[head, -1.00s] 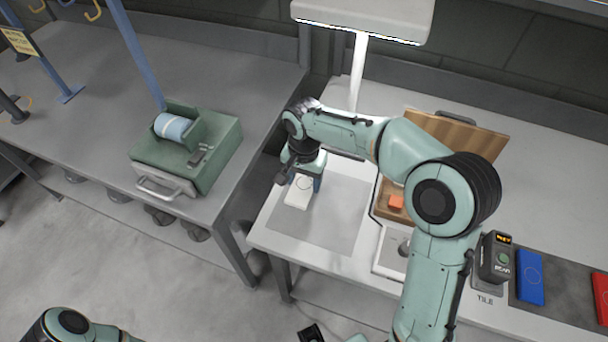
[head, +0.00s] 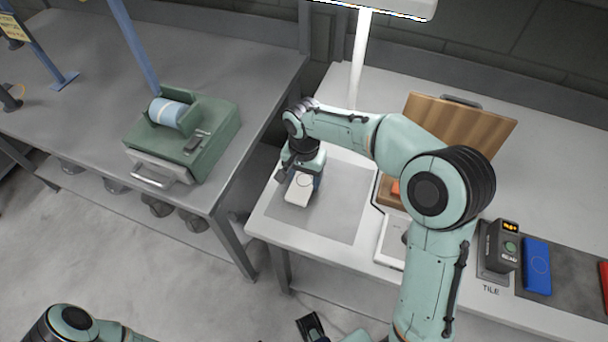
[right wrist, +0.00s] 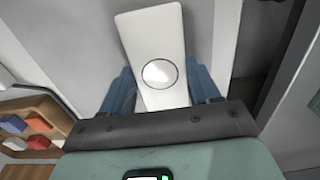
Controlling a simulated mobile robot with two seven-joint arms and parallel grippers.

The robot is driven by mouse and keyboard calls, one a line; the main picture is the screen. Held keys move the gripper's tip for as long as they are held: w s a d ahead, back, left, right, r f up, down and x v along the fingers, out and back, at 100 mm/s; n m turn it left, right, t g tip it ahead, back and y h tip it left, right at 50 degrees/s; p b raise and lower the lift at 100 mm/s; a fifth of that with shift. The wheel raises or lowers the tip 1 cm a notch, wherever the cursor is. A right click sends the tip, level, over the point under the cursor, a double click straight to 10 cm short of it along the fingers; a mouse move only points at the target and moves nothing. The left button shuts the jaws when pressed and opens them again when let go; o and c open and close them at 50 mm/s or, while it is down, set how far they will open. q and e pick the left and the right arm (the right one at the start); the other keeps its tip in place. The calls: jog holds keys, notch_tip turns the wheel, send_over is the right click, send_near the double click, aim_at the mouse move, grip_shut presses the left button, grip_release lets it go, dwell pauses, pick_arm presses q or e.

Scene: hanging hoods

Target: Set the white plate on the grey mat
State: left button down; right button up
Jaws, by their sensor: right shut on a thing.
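The white plate (head: 298,194) is a small oblong slab with a ring mark. My right gripper (head: 305,178) is shut on it, with a blue finger at each side in the right wrist view (right wrist: 160,90). The plate (right wrist: 152,40) is over the left part of the grey mat (head: 342,205). I cannot tell whether it touches the mat.
A wooden case (head: 455,135) with its lid up stands right of the mat, partly behind my right arm. A reader (head: 502,245) and a blue tile (head: 537,265) lie farther right. A green machine (head: 185,135) stands on the left bench, across a gap.

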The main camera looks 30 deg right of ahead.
jog(key=shift+f+b, duration=0.4)
jog(key=shift+f, duration=0.2)
jog(key=o, duration=1.2)
jog(key=shift+o, duration=0.2)
jog(key=shift+r, duration=0.1)
notch_tip(320, 180, up, 13)
jog(key=p, duration=0.2)
jog(key=shift+r, duration=0.15)
